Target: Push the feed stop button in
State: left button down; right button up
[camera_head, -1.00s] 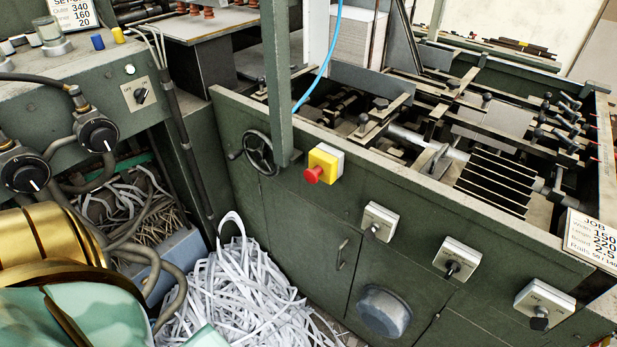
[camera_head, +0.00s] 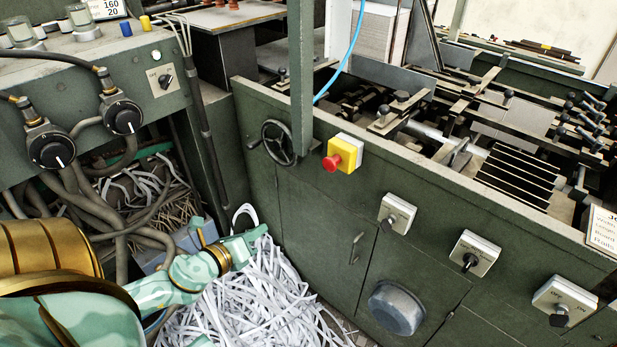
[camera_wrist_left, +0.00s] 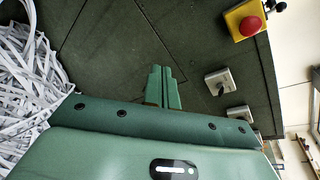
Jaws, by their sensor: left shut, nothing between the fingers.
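The feed stop button, a red mushroom button (camera_head: 332,162) on a yellow box (camera_head: 346,153), is on the front of the green machine, beside a green post. In the left wrist view the red button (camera_wrist_left: 250,26) is at the top right. My left gripper (camera_head: 258,237) is below and left of the button in the head view, over the paper shreds and apart from the button. In the left wrist view its fingers (camera_wrist_left: 162,70) are shut together with nothing between them. My right gripper is not in view.
A handwheel (camera_head: 279,142) is left of the button. Switch boxes (camera_head: 397,214) and a round grey cover (camera_head: 396,307) are on the front panel, right of and below it. Paper shreds (camera_head: 265,300) pile on the floor. The panel below the button is clear.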

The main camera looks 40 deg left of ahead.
pick_arm(q)
jog(key=w+d+r+m+t+h, duration=0.1)
jog(key=d+r+m+t+h, duration=0.1)
jog(key=d+r+m, duration=0.3)
notch_tip(320, 180, up, 7)
jog(key=m+t, duration=0.1)
jog(key=m, duration=0.3)
jog(key=shift+d+f, duration=0.15)
jog(key=shift+f, duration=0.05)
jog(key=p, duration=0.2)
send_near(327, 166)
jog(key=w, duration=0.5)
jog(key=shift+w+d, duration=0.15)
jog(key=shift+w, duration=0.8)
